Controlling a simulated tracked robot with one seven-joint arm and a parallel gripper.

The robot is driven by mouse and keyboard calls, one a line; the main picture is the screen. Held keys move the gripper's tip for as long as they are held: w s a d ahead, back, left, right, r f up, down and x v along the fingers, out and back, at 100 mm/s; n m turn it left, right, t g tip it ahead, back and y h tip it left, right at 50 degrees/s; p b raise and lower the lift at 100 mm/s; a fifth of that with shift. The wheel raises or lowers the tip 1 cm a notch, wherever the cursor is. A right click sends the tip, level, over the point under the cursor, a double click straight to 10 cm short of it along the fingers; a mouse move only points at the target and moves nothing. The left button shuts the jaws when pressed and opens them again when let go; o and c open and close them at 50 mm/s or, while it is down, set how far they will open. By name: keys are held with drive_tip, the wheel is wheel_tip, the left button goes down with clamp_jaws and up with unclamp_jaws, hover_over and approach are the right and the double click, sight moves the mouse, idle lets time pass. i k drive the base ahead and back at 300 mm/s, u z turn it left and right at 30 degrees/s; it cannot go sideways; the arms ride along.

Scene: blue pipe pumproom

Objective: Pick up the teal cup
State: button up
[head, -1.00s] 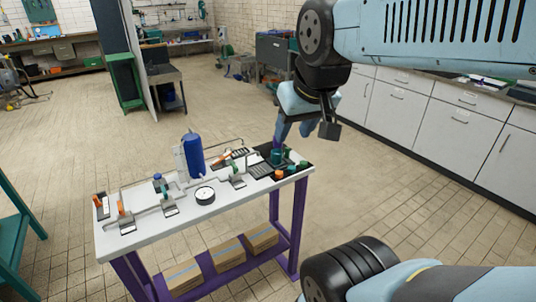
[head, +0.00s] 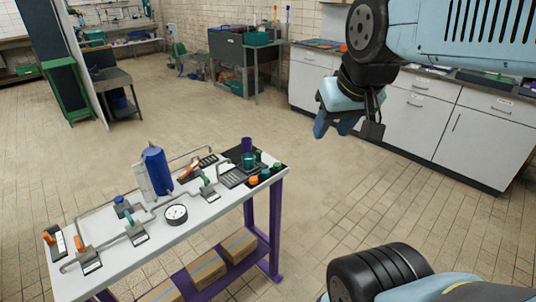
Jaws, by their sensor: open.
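The teal cup (head: 249,160) stands near the far right end of the white table top (head: 190,225), by a black tray. A purple cup (head: 247,144) is right behind it. My gripper (head: 333,129) hangs in the air to the right of the table, above the floor in the picture. It is open and empty, clear of the cup. Its fingers are small and partly overlapped in this view.
Small orange and green pieces (head: 265,174) sit close to the cup. A blue canister (head: 157,170), a round gauge (head: 176,214) and grey pipes cover the table's middle and left. Boxes (head: 238,244) lie on the purple shelf below. Floor right of the table is clear.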

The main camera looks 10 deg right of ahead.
sight(248, 161)
drive_tip(key=z, duration=0.25)
drive_tip(key=i, duration=0.2)
drive_tip(key=z, duration=2.7)
drive_tip(key=k, duration=1.65)
drive_tip(key=u, duration=0.35)
drive_tip(key=i, duration=0.25)
drive_tip(key=u, duration=0.75)
